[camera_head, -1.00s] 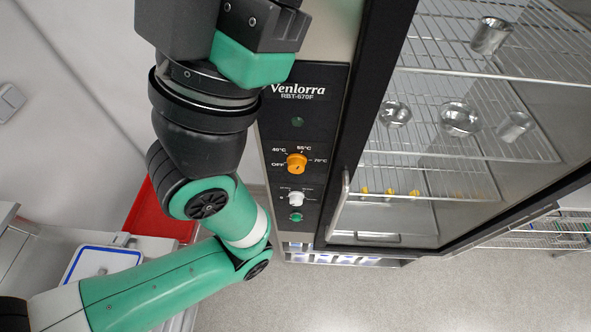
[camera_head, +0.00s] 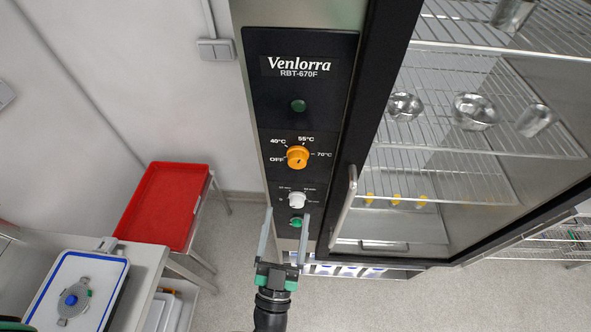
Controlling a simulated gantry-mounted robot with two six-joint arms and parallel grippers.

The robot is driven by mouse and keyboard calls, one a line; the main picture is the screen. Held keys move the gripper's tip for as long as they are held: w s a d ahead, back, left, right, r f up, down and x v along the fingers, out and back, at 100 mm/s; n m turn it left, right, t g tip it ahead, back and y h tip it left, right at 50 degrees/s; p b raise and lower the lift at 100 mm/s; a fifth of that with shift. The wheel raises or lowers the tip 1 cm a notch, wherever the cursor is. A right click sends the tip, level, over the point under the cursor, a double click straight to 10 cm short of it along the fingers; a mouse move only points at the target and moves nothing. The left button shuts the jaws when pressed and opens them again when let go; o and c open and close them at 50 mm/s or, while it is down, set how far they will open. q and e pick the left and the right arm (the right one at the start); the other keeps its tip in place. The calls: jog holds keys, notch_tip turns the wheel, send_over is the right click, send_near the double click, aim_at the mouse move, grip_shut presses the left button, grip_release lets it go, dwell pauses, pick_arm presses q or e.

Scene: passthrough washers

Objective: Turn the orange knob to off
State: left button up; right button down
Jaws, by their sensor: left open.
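The orange knob (camera_head: 297,157) is on the black control panel (camera_head: 283,238) of the Venlorra cabinet. OFF is printed at its left, 40°C at its upper left, 55°C above it and 70°C at its right. I cannot tell clearly which mark the knob points to. My left gripper (camera_head: 287,213) is below the knob, with its two fingers spread and pointing up the picture. My right gripper is out of view.
A white knob (camera_head: 297,200) sits between the orange knob and my fingers. A glass door with a metal handle (camera_head: 344,207) is right of the panel. A red tray (camera_head: 160,207) stands at the left.

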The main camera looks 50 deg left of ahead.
aim_at(296, 165)
pick_arm(q)
jog(key=p+x, duration=0.1)
jog(key=x, duration=1)
jog(key=shift+w+a+r, duration=0.2)
jog(key=shift+w+r, duration=0.05)
grip_shut()
